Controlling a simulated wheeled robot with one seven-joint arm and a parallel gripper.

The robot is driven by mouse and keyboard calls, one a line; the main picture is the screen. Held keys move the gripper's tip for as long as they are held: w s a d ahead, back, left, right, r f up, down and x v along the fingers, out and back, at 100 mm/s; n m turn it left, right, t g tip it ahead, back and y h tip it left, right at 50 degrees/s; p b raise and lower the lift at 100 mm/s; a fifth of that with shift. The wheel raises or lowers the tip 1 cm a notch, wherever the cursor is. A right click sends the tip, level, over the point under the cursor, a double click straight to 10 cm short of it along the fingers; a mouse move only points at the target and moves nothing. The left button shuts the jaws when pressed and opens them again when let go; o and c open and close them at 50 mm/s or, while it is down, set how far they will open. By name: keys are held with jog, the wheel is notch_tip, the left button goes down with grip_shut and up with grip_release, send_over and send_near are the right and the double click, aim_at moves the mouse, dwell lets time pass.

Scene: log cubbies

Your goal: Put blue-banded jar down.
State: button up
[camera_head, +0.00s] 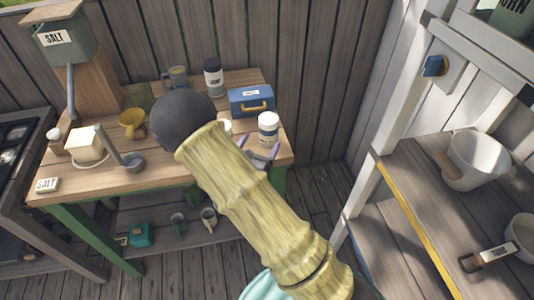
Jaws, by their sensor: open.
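A white jar with a dark blue band (268,129) stands upright near the right front corner of the wooden table (180,178). My gripper (262,152) shows only in part beyond my arm, its greyish fingers right by the lower part of this jar. The fingers are open. I cannot tell whether they touch the jar. My arm hides the rest of the gripper and part of the tabletop.
A blue box with a yellow handle (251,102) and a dark-lidded jar (213,79) stand behind. Right shelves hold a white pot (477,160).

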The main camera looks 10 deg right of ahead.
jog(key=s+d+m+g, duration=1.2)
jog(key=s+m+g, duration=0.3)
jog(key=s+m, duration=0.15)
jog(key=s+a+r+m+t+y, duration=0.2)
jog(key=a+r+m+y, duration=0.3)
jog(key=m+y, duration=0.5)
jog(key=s+a+m, duration=0.1)
jog(key=a+m, duration=0.1)
jog(key=shift+a+r+t, duration=0.15)
jog(key=shift+a+t, duration=0.25)
